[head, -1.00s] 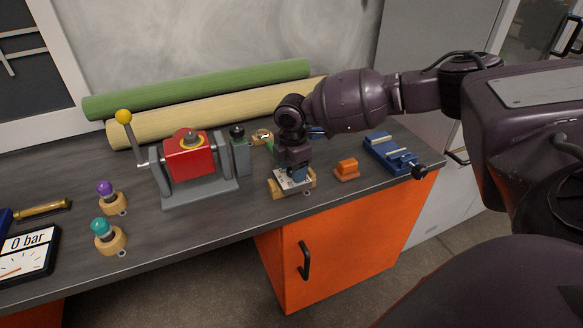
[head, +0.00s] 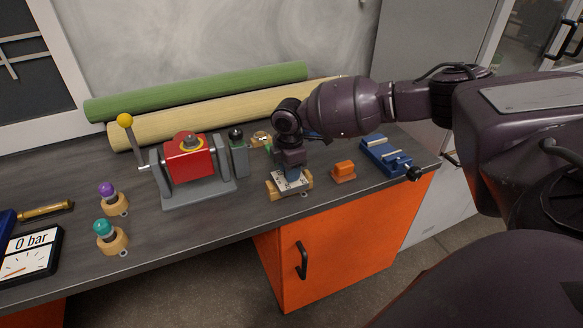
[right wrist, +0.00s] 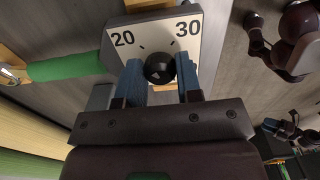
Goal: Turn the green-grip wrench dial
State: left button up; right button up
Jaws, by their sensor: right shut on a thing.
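The wrench dial (right wrist: 143,36) is a white square face marked 20 and 30, with a black round knob (right wrist: 159,69). The wrench's green grip (right wrist: 66,66) extends left from it in the right wrist view. In the head view the white dial face (head: 281,181) sits on a wooden support, partly hidden by my right gripper. My right gripper (right wrist: 160,80) points down at the dial, its blue fingers shut on the black knob from both sides. It also shows in the head view (head: 292,176). My left gripper is not in view.
A red machine (head: 189,160) with a yellow-ball lever stands left of the dial. An orange block (head: 343,171) and a blue vise-like fixture (head: 386,154) stand right. Green (head: 200,91) and cream rolls lie along the wall. The front counter edge is close to the dial.

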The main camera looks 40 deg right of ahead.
jog(key=shift+r+m+p, duration=0.25)
jog(key=shift+m+p, duration=0.5)
jog(key=shift+m, duration=0.15)
jog(key=shift+m+p, duration=0.8)
jog(key=shift+m, duration=0.1)
jog(key=m+p, duration=0.3)
jog(key=shift+a+m, duration=0.1)
jog(key=shift+m, duration=0.2)
jog(key=m+p, duration=0.4)
jog(key=m, duration=0.1)
jog(key=shift+f+p, duration=0.15)
jog(key=shift+p, duration=0.2)
jog(key=shift+m+p, duration=0.65)
jog(key=shift+m, duration=0.05)
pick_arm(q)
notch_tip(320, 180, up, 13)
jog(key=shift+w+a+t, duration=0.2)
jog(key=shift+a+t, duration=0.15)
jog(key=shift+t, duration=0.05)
pick_arm(e)
jog(key=shift+f+m, duration=0.1)
jog(key=shift+m, duration=0.2)
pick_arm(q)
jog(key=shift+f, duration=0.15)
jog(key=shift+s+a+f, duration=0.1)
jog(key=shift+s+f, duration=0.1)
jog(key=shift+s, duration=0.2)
